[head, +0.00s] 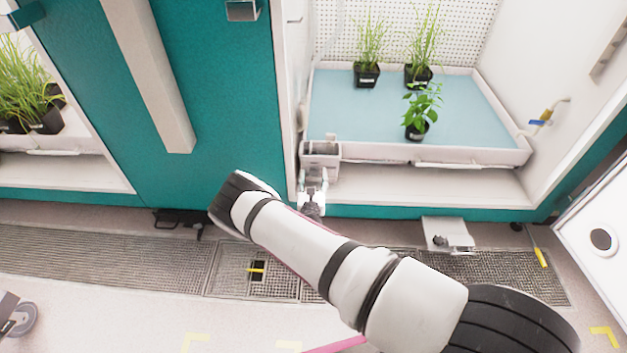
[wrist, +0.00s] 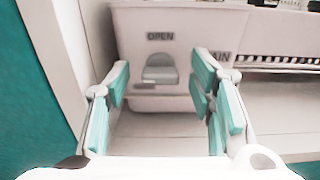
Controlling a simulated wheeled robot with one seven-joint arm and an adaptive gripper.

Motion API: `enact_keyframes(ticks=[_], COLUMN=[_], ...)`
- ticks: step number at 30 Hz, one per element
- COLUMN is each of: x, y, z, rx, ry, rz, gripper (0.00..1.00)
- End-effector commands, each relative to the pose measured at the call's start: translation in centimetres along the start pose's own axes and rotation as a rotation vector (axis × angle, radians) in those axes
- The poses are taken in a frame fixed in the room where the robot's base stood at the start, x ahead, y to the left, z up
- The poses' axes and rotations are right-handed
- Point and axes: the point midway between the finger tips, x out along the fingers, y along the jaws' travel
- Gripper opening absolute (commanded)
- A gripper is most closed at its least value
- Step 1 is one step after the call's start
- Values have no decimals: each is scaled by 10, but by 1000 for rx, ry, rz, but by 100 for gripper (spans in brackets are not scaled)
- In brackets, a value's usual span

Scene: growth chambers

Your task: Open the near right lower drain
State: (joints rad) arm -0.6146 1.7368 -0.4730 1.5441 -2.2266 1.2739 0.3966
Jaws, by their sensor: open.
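The drain box (wrist: 190,25) is a pale housing at the front left corner of the tray; the head view shows it too (head: 321,148). Its face reads "OPEN", with "AIN" visible to the right, partly covered by a finger. A grey drain lever (wrist: 158,76) sits below "OPEN" on that face. My gripper (wrist: 162,78) is open, with teal pads to the left and right of the lever. I cannot tell whether a pad touches it. In the head view my gripper (head: 313,184) is just below the box, and the lever is too small to make out.
The white tray (head: 480,152) has a blue base and holds potted plants (head: 415,130). The white chamber side wall (wrist: 60,40) is close on the left. A teal door panel (head: 220,90) stands left of the chamber. Floor grating (head: 110,255) runs along the front.

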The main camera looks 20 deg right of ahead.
Motion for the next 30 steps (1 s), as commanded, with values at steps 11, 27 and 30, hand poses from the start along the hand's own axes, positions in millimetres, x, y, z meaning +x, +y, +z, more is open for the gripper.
enact_keyframes(ticks=[11,27,30], x=[5,5,6], y=[0,0,-1], z=[0,1,2], rx=[0,27,64], ry=[0,0,0], rz=[0,0,0], gripper=[49,1,1])
